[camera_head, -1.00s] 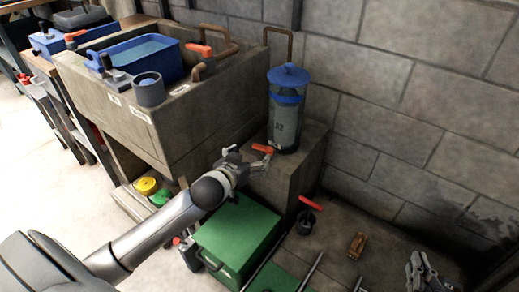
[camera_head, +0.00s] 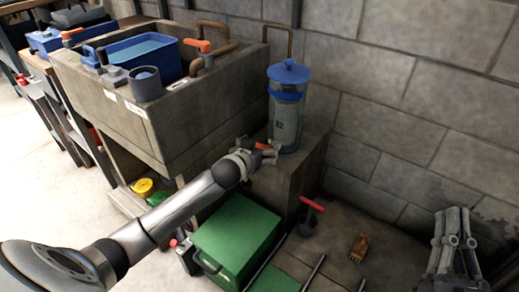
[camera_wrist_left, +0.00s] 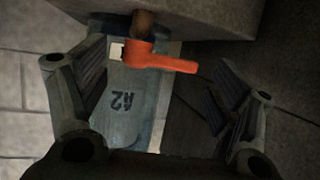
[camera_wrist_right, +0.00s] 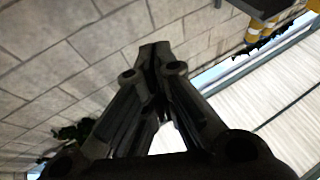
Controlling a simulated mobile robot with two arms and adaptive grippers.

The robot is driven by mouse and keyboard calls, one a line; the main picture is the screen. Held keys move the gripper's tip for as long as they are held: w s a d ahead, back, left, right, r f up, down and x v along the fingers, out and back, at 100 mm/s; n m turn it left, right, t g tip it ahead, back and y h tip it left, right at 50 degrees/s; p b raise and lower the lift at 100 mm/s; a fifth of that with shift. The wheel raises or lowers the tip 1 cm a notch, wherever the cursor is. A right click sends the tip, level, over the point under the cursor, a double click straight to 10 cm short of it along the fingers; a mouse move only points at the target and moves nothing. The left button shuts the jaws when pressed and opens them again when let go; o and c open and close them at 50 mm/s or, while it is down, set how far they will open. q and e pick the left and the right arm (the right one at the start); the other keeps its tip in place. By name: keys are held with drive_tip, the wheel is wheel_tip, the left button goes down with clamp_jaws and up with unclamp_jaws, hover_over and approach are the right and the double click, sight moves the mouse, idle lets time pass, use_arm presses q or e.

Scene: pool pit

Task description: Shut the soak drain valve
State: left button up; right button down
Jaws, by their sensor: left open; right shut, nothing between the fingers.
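A clear canister with a blue lid (camera_head: 287,108) stands on a stone block in the head view. An orange lever valve (camera_head: 266,146) sits low on its left side. My left gripper (camera_head: 254,149) is at this lever, with its fingers open. In the left wrist view the orange lever (camera_wrist_left: 160,61) and its brown stem lie between the spread fingers (camera_wrist_left: 158,70), gripped by neither; the marked canister appears behind. Which valve is the soak drain is not labelled legibly. My right gripper (camera_head: 453,217) is shut and empty at the lower right; its closed fingers (camera_wrist_right: 153,52) fill the right wrist view.
A stone sink (camera_head: 160,129) with a blue basin (camera_head: 142,50) stands left; another orange lever (camera_head: 198,45) is on its pipe. The wall is close behind.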

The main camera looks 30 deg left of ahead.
use_arm(q)
drive_tip(key=c, duration=1)
drive_tip(key=shift+m+h+p, duration=0.4)
drive_tip(key=shift+h+p, duration=0.1)
drive_tip(key=shift+p, duration=0.35)
drive_tip(key=shift+w+m+h+p, duration=0.1)
drive_tip(key=shift+m+h+p, duration=0.25)
drive_tip(key=shift+p, duration=0.2)
drive_tip(key=shift+w+a+m+h+p, duration=0.15)
drive_tip(key=shift+m+h+p, duration=0.4)
drive_tip(key=shift+h+p, duration=0.3)
drive_tip(key=shift+f, duration=0.1)
use_arm(e)
drive_tip(key=s+d+f+g+h, duration=0.2)
drive_tip(key=f+g, duration=0.4)
drive_tip(key=f, duration=0.3)
drive_tip(key=s+d+f+g+h, duration=0.2)
drive_tip(key=f+g, duration=0.4)
drive_tip(key=f, duration=0.4)
drive_tip(key=shift+s+f+m, duration=0.15)
drive_tip(key=shift+s+m, duration=0.15)
drive_tip(key=shift+s, duration=0.05)
use_arm(q)
drive_tip(key=o, duration=1)
